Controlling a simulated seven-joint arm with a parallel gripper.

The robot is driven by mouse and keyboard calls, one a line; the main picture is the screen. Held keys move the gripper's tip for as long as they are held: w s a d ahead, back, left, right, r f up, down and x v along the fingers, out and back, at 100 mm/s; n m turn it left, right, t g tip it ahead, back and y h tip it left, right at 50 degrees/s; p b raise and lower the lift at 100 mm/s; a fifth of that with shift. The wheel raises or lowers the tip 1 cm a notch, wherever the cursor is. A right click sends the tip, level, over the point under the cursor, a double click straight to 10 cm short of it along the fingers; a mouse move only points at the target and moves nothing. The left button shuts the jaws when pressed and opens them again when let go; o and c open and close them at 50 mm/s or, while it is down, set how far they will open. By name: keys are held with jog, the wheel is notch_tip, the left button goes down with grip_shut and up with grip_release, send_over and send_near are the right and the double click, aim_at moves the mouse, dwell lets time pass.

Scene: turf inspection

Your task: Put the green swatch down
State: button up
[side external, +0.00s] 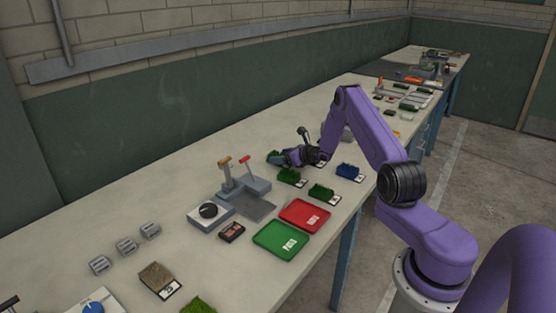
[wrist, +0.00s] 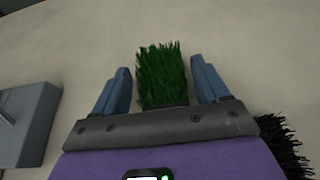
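Green swatches with labels (side external: 290,176) (side external: 322,192) and a blue one (side external: 349,171) lie nearby on the bench (side external: 170,205). A grey press-like device (side external: 245,188), a red tray (side external: 304,215) and a green tray (side external: 280,240) stand closer to the camera.

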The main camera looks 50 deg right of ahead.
jog(key=c, duration=0.7)
